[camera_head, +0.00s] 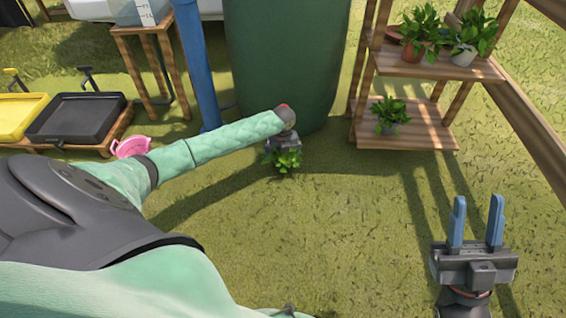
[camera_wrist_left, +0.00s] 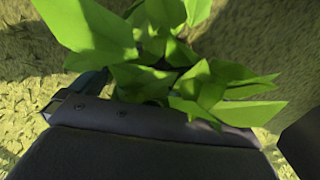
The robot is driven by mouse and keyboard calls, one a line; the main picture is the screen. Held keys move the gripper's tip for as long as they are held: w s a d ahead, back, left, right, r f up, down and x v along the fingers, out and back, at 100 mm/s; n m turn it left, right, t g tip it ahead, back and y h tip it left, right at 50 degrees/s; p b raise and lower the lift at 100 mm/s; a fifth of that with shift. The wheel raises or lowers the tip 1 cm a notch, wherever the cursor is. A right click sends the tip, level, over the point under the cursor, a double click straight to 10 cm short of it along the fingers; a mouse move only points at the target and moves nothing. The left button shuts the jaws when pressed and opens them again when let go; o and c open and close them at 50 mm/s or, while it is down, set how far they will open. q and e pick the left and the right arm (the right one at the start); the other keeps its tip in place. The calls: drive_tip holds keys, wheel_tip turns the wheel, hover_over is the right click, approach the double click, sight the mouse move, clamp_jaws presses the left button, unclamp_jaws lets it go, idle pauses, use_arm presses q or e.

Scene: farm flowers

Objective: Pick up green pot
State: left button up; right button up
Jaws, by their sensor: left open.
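A leafy green plant (camera_head: 285,161) is low over the grass in front of the large barrel. Its bright leaves (camera_wrist_left: 165,75) fill the upper middle of the left wrist view, close beyond the gripper body. Its pot is hidden by leaves and by my gripper, so I cannot tell its colour. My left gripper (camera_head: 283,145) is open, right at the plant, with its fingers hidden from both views. I cannot tell whether the fingers touch the pot. My right gripper (camera_head: 477,207) is open and empty over the grass at the lower right.
A dark green barrel (camera_head: 290,60) stands just behind the plant, beside a blue pipe (camera_head: 196,65). A wooden shelf (camera_head: 425,140) with several potted plants is at the right. Trays (camera_head: 75,118) and a pink watering can (camera_head: 130,146) are at the left. Grass in the middle is clear.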

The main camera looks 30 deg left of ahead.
use_arm(q)
drive_tip(key=c, duration=1.2)
drive_tip(key=shift+r, duration=0.15)
